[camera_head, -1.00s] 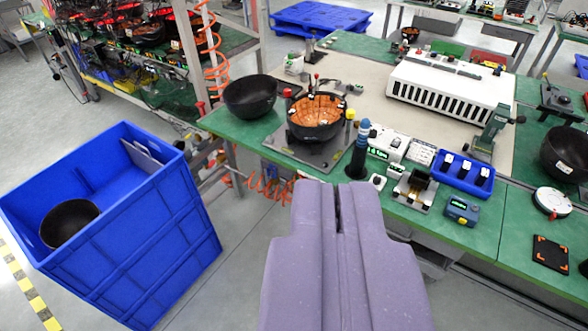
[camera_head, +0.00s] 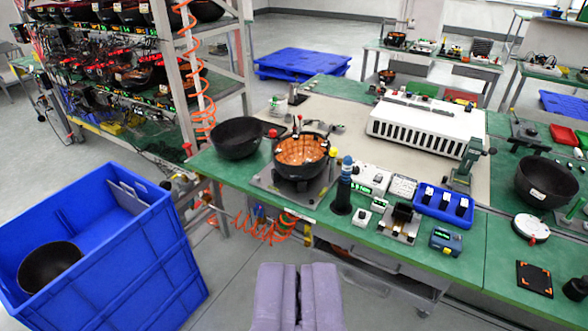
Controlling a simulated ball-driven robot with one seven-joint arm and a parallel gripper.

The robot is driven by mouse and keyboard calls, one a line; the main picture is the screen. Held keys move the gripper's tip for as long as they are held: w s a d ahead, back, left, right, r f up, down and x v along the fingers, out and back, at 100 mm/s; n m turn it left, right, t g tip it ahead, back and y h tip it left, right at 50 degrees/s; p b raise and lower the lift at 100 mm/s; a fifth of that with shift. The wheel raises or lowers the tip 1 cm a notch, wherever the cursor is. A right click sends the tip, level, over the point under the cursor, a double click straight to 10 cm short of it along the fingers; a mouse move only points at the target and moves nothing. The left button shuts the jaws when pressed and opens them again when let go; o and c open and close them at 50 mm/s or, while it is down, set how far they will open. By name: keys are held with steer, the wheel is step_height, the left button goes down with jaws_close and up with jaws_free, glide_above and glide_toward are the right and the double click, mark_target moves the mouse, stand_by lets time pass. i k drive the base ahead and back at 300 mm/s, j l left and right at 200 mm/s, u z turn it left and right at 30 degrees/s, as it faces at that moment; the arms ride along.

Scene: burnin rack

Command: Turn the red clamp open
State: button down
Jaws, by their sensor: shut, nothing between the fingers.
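A fixture plate (camera_head: 262,180) on the green bench holds a dark bowl with a copper-coloured inside (camera_head: 301,150). My gripper (camera_head: 298,268) is shut and empty at the bottom middle, in front of the bench and well apart from the fixture.
A blue crate (camera_head: 120,262) with a black bowl stands on the floor at left. An empty black bowl (camera_head: 237,138) is left of the fixture. A dark blue-topped post (camera_head: 342,188) stands at its front right. A rack (camera_head: 205,95) with a coiled orange hose is behind left.

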mark_target(273, 132)
steer(key=i+j, duration=0.2)
steer(key=i, duration=0.55)
steer(key=i+j, duration=0.25)
steer(key=i, duration=0.55)
steer(key=i+j+u, duration=0.1)
steer(key=i, duration=0.65)
steer(key=i+j, duration=0.25)
steer(key=i, duration=0.5)
